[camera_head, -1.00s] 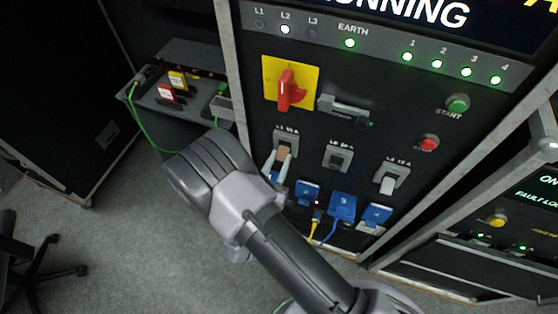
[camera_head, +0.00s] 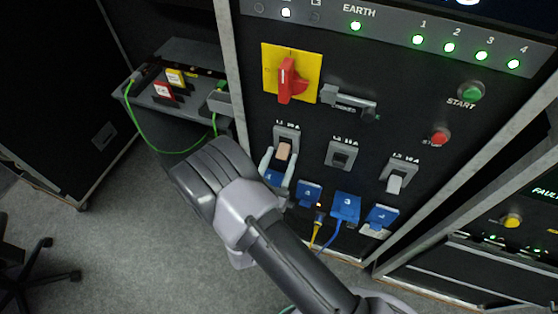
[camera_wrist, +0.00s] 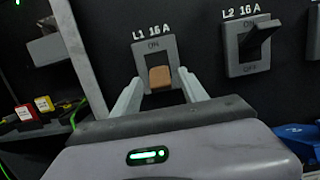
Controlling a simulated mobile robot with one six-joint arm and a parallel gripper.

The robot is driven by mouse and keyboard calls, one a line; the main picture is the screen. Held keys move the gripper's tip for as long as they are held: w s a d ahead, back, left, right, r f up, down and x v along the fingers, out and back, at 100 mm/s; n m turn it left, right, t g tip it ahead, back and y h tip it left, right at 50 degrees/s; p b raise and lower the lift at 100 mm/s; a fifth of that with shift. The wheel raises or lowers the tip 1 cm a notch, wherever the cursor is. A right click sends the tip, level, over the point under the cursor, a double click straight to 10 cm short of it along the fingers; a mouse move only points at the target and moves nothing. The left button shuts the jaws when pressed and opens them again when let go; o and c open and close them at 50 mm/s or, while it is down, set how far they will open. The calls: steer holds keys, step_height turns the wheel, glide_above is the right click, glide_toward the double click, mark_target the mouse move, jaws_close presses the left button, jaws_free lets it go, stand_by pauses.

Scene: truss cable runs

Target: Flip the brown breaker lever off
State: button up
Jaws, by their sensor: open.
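The brown breaker lever (camera_head: 283,151) sits in a grey frame marked L1 16 A on the black panel. In the wrist view the brown lever (camera_wrist: 160,77) sticks out toward me, below the ON mark; the lower part of its frame is hidden. My gripper (camera_wrist: 160,84) is open, with one pale finger on each side of the lever. I cannot tell whether either finger touches it. In the head view my gripper (camera_head: 280,160) is at the lower part of the same breaker, and the arm covers the panel below left.
To the right are the L2 breaker with a dark lever (camera_head: 342,153) and a breaker with a white lever (camera_head: 395,183). Blue connectors (camera_head: 345,207) with cables sit below. A red rotary switch (camera_head: 288,80) on a yellow plate and a grey handle (camera_head: 349,101) are above.

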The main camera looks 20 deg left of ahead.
steer(key=p+v, duration=0.3)
steer(key=v, duration=1.4)
steer(key=shift+s, duration=0.25)
steer(key=w+d+r+m+g+h, duration=0.3)
steer(key=d+r+m+g+h, duration=0.35)
steer(key=d+m, duration=0.2)
steer(key=w+d+r+m+g+h, duration=0.3)
steer(key=d+r+m+g+h, duration=0.35)
steer(key=d+m+g, duration=0.2)
steer(key=s+d+r+m+g+y, duration=0.5)
steer(key=d+m+g+y, duration=0.15)
steer(key=m, duration=0.35)
step_height(320, 180, up, 10)
steer(key=s+m+t+y, duration=0.1)
steer(key=m+t+y, duration=0.6)
steer(key=m+y, duration=0.3)
steer(key=m+b, duration=0.1)
steer(key=m, duration=0.1)
steer(key=shift+s+d+m, duration=0.25)
steer(key=shift+m, duration=0.05)
